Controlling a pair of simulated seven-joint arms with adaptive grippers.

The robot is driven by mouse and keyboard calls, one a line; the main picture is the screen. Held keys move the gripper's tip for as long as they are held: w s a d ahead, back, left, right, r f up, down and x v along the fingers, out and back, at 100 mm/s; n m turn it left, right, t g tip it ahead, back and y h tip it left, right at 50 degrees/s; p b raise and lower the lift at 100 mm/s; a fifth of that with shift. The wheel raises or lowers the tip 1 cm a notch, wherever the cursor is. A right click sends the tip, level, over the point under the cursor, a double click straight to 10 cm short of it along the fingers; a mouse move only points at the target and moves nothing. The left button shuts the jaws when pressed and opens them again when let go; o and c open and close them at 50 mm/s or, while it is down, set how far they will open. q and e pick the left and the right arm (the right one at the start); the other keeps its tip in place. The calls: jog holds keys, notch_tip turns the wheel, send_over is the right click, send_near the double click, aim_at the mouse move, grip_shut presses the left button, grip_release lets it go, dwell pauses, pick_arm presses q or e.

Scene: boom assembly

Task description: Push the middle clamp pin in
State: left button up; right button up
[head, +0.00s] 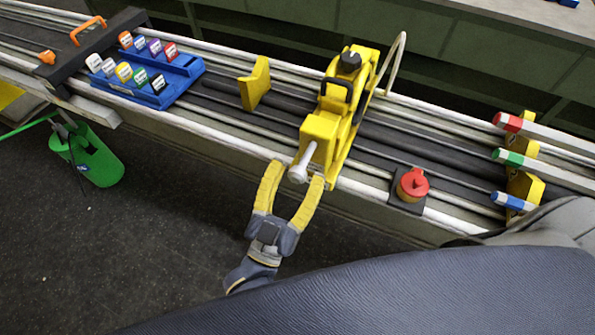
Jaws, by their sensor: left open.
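A yellow clamp (320,126) with a black knob on top stands on the rail bench in the middle of the head view. Its pale grey pin (303,163) sticks out from the clamp's near side, with a round end toward me. My left gripper (296,181) is open, its two yellow fingers on either side of the pin's outer end. I cannot tell whether a finger touches the pin. My right gripper is not in view.
A blue tray (185,68) of coloured labelled blocks lies at left. A red round knob (412,183) sits on the bench right of the clamp. Rods with red, green and blue ends (508,122) lie at right. A green bucket (97,160) hangs at left.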

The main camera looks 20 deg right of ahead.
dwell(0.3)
pick_arm(q)
grip_shut()
dwell(0.3)
